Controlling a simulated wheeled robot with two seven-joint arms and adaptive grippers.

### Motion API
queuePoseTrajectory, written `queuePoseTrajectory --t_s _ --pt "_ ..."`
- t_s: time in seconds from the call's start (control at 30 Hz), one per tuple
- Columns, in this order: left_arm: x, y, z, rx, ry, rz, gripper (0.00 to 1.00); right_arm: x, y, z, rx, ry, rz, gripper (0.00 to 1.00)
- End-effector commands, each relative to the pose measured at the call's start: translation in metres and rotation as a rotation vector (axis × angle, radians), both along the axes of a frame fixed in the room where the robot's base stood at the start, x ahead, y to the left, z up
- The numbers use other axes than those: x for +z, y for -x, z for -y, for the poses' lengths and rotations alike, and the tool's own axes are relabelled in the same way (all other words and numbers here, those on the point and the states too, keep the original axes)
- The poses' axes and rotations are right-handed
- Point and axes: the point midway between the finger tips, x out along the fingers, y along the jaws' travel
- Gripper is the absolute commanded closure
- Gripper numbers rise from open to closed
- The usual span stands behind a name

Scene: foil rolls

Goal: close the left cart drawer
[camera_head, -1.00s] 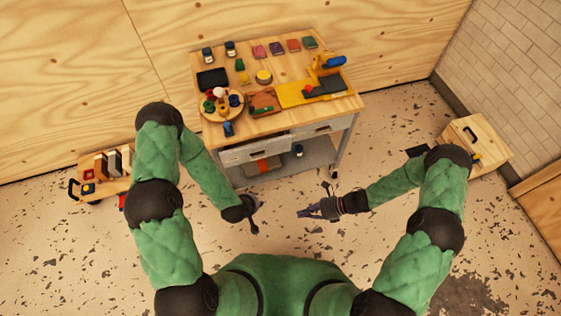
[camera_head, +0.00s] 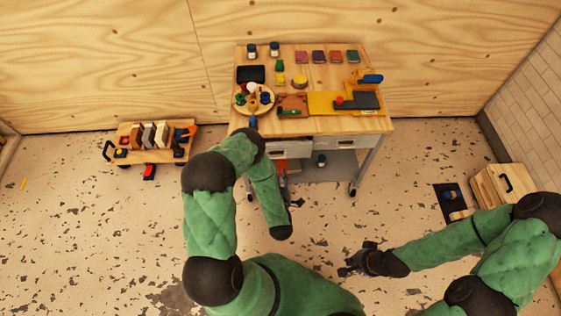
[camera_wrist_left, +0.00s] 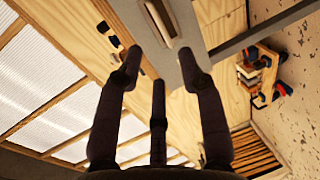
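The work cart (camera_head: 384,122) stands against the wooden wall. Its left drawer front (camera_head: 292,147) is grey and sticks out slightly past the right drawer (camera_head: 340,141); my left arm covers part of it. My left gripper (camera_head: 285,180) is in front of the left drawer, pointing at the cart. In the left wrist view, its dark fingers (camera_wrist_left: 160,58) are spread and empty, facing a grey panel with a pale handle (camera_wrist_left: 163,22). Whether they touch it is unclear. My right gripper (camera_head: 350,262) is low over the floor, away from the cart; its fingers are too small to read.
Tools, jars and coloured blocks lie on the cart top. A small wheeled wooden trolley (camera_head: 135,158) is on the left, also in the left wrist view (camera_wrist_left: 268,72). A wooden box (camera_head: 503,186) stands at right. The floor before the cart is mostly clear.

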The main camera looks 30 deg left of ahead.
Motion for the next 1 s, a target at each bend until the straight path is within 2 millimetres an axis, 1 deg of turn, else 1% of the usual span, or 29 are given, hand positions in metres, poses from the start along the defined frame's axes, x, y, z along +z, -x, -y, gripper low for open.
queuePoseTrajectory --t_s 0.1,0.3,0.5,0.7,0.93,0.97,1.0 --pt "-0.006 -0.018 -0.011 0.001 -0.001 0.003 0.61 -0.008 0.0 0.0 -0.002 0.0 -0.002 1.0" --pt "-0.014 -0.047 -0.029 0.0 -0.001 0.0 0.61 -0.017 0.0 0.0 -0.004 0.0 -0.004 1.0" --pt "-0.018 -0.067 -0.041 -0.001 -0.001 0.0 0.61 -0.023 0.0 0.0 -0.005 0.0 -0.004 1.0" --pt "-0.019 -0.074 -0.045 -0.002 0.0 -0.002 0.61 -0.025 0.0 0.0 -0.005 0.0 -0.004 1.0" --pt "-0.019 -0.075 -0.045 -0.002 0.0 -0.002 0.61 -0.024 0.0 0.0 -0.005 0.0 -0.004 1.0" --pt "-0.019 -0.075 -0.045 -0.002 0.0 -0.002 0.67 -0.024 0.0 0.0 -0.005 0.0 -0.004 1.0" --pt "-0.019 -0.075 -0.045 -0.002 0.0 -0.002 0.78 -0.024 0.0 0.0 -0.005 0.0 -0.004 1.0"
